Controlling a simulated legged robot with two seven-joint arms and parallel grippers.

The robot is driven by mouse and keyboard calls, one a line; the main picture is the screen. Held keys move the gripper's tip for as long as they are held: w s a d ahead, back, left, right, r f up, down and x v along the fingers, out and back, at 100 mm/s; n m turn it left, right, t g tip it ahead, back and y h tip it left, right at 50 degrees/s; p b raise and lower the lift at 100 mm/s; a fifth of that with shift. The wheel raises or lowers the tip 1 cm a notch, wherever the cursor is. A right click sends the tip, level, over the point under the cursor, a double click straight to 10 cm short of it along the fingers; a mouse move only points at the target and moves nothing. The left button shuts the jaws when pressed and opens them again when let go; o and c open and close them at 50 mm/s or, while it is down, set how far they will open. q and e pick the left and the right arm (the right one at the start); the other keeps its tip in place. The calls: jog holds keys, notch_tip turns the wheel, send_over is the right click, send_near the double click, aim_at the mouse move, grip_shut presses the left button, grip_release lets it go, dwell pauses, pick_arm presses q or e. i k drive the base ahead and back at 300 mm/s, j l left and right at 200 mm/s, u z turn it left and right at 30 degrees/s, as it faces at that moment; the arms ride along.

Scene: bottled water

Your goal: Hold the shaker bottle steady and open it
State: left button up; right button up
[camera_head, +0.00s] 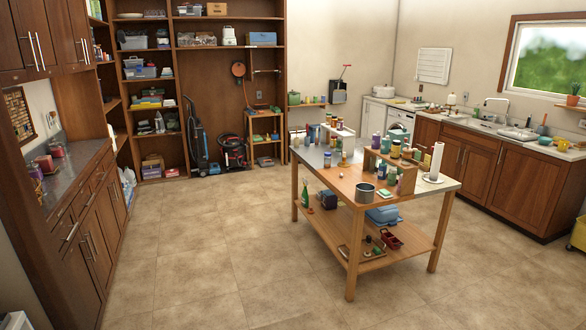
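No thing in view can be told for sure as the shaker bottle. Several small bottles and jars stand on the wooden table (325,172) in the middle of the room, too small to tell apart. One of them, a purple container (375,142), stands upright near the table's back edge. A green bottle (304,195) stands on the table's lower shelf, by the left legs. Neither of my grippers is in view.
Open tiled floor (215,250) lies in front and to the left of the table. A grey pot (364,193) and a paper towel roll (436,160) stand on the table. Counters line both sides; a vacuum cleaner (197,140) stands by the back shelves.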

aim_at(327, 162)
jog(key=i, duration=2.6)
jog(key=i+z, duration=0.15)
jog(key=i, duration=0.35)
jog(key=i+z, duration=0.15)
jog(key=i, duration=0.3)
jog(key=i+z, duration=0.15)
jog(key=i, duration=0.35)
jog(key=i+j+z, duration=0.2)
jog(key=i, duration=0.25)
jog(key=i+j+z, duration=0.15)
jog(key=i, duration=0.3)
jog(key=i+j+z, duration=0.15)
jog(key=i, duration=0.3)
jog(key=j, duration=0.1)
